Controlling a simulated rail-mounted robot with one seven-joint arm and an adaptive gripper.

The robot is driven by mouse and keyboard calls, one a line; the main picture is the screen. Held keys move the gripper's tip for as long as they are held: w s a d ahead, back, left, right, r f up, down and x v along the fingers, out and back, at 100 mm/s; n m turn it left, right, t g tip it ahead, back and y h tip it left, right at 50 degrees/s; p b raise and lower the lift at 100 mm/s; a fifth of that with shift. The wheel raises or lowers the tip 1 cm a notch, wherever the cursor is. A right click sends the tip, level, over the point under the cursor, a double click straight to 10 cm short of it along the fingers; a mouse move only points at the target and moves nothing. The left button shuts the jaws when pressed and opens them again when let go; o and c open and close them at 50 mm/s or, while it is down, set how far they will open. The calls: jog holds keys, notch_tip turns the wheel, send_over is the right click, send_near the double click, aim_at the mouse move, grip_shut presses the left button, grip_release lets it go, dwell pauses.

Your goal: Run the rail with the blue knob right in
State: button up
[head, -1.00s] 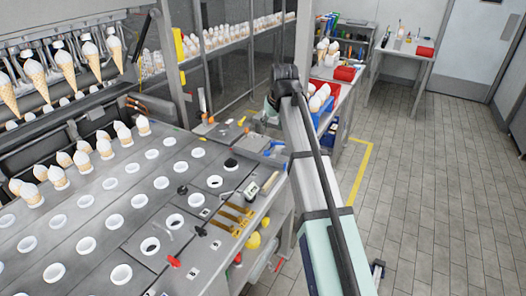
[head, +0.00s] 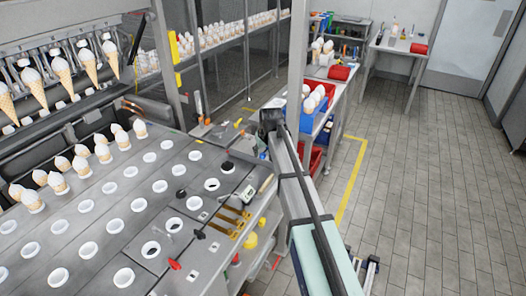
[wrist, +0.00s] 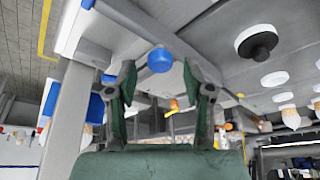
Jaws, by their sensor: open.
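I cannot tell whether the fingertips reach past the knob; no contact shows. The rail behind the knob cannot be made out. In the head view my arm hides my gripper, and a little blue (head: 264,155) shows beside the arm's end at the worktop's right edge.
The worktop (head: 150,210) has rows of white-rimmed holes, several with cones. Brass-coloured slides (head: 232,222) and a yellow knob (head: 250,240) lie near its right edge. A blue bin (head: 308,118) stands behind my arm. The tiled floor (head: 420,180) at right is clear.

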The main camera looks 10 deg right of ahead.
jog(key=shift+w+f, duration=0.25)
jog(key=shift+f, duration=0.4)
jog(key=shift+c, duration=0.4)
grip_shut()
jog(key=shift+s+a+f+b, duration=0.1)
jog(key=shift+s+a+b, duration=0.1)
jog(key=shift+s+a, duration=0.25)
jog(key=shift+s+a+f+b, duration=0.1)
jog(key=shift+s+a+b, duration=0.1)
jog(key=shift+s, duration=0.35)
jog(key=shift+s+a+r, duration=0.15)
jog(key=shift+s+a, duration=0.05)
jog(key=shift+w, duration=0.1)
jog(key=shift+o, duration=0.4)
grip_release()
